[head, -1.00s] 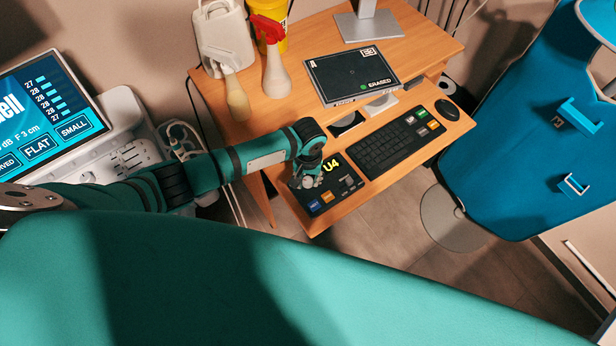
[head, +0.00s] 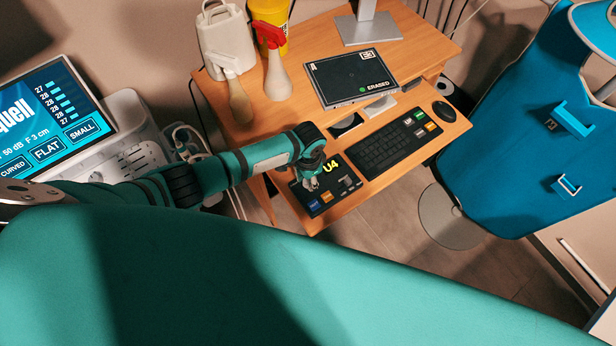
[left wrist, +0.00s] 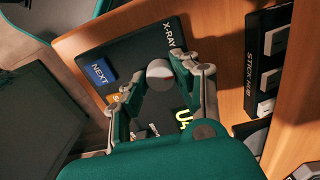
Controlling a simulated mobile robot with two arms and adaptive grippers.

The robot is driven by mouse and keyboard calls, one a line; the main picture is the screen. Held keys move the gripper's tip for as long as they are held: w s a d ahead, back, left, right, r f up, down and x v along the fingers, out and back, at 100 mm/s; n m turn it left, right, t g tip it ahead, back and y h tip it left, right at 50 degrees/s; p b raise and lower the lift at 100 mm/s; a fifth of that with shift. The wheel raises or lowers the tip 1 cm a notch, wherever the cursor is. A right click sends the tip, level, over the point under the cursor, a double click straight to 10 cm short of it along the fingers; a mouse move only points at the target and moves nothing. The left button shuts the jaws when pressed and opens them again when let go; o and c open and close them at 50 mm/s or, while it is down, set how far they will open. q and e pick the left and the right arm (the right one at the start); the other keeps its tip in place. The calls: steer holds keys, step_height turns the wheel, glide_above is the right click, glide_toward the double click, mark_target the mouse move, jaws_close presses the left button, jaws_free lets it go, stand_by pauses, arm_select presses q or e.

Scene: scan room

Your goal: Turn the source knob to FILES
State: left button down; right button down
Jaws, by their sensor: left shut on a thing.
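The source knob (left wrist: 160,72) is a round grey knob on a black control panel (left wrist: 140,45), beside the printed word X-RAY in the left wrist view. My left gripper (left wrist: 157,84) is shut on it, with a finger on either side. In the head view my left gripper (head: 311,183) reaches down onto the same panel (head: 347,189), which lies at the front of the wooden desk. The gripper hides the knob there. I cannot read FILES or the knob's pointer. My right gripper is not in view.
The panel carries a blue NEXT button (left wrist: 100,72), an orange button and a yellow U4 readout (head: 330,167). A keyboard (head: 380,150) lies just right of it. A tablet-like screen reading ERASED (head: 350,76), spray bottles and a stick hub (left wrist: 265,60) are nearby.

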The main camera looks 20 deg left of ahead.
arm_select(q)
steer(key=m, duration=0.4)
steer(key=shift+m, duration=0.3)
steer(key=m, duration=0.4)
steer(key=shift+m, duration=0.3)
steer(key=shift+d, duration=0.1)
steer(key=c, duration=1)
jaws_free()
steer(key=shift+r, duration=0.15)
step_height(320, 180, up, 12)
steer(key=shift+f, duration=0.1)
